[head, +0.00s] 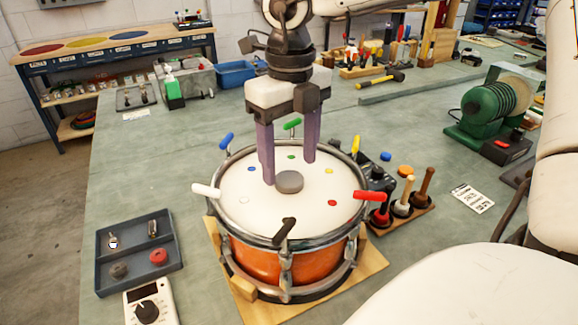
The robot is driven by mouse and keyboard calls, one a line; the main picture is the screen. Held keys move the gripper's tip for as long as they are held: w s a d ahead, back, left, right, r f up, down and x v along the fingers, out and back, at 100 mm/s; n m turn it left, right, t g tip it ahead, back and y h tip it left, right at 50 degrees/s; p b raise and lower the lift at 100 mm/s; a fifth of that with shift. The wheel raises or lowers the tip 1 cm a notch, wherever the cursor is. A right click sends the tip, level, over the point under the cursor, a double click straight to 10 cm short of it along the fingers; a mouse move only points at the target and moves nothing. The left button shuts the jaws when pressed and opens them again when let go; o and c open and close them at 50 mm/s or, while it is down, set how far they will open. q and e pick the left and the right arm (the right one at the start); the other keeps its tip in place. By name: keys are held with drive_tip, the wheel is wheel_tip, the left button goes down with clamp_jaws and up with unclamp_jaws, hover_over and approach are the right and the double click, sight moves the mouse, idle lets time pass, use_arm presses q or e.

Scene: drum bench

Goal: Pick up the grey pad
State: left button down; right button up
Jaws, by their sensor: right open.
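The grey pad (289,182) is a small round disc lying near the middle of the white drumhead (245,184). The drum (262,259) has an orange shell and a metal rim with coloured handles around it. My right gripper (288,172) points down over the drumhead with its two purple fingers apart and nothing between them. The pad shows just below the gap between the fingertips; the exact height of the tips over the drumhead is hard to tell. My left gripper is out of view.
Coloured handles, such as the red one (368,196) and white one (206,190), stick out around the rim. A grey tray (101,245) and a meter (151,305) lie at left. A rack of plunger-like tools (413,212) stands right of the drum.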

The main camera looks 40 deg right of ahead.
sight(289, 182)
drive_tip(key=shift+w+f, duration=0.1)
drive_tip(key=shift+f, duration=1.3)
drive_tip(key=c, duration=1.3)
